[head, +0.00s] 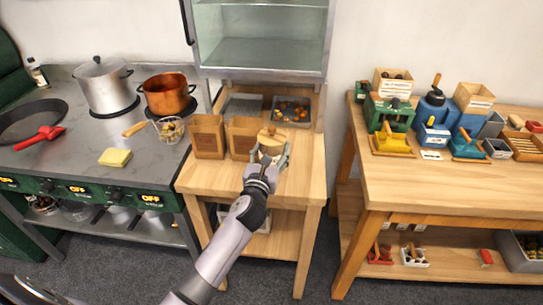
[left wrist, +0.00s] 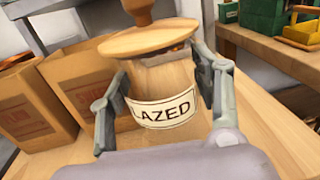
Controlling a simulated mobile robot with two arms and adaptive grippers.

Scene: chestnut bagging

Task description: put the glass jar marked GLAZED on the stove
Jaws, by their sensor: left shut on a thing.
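The glass jar (left wrist: 160,82) has a round wooden lid with a knob and a white label reading "LAZED", its first letter hidden. My left gripper (left wrist: 160,95) is shut on the jar, one finger on each side. In the head view the jar's lid (head: 271,138) shows above my left gripper (head: 268,158), over the middle wooden table (head: 230,182). The jar's base is hidden, so I cannot tell whether it touches the table. The stove (head: 75,172) stands to the left, with a dark top and knobs showing "OFF". My right gripper is not in view.
Two brown paper bags (head: 207,136) stand left of the jar. The stove holds a silver pot (head: 104,88), a copper pot (head: 167,96), a black pan (head: 28,120), a yellow sponge (head: 115,158) and a wire basket (head: 169,131).

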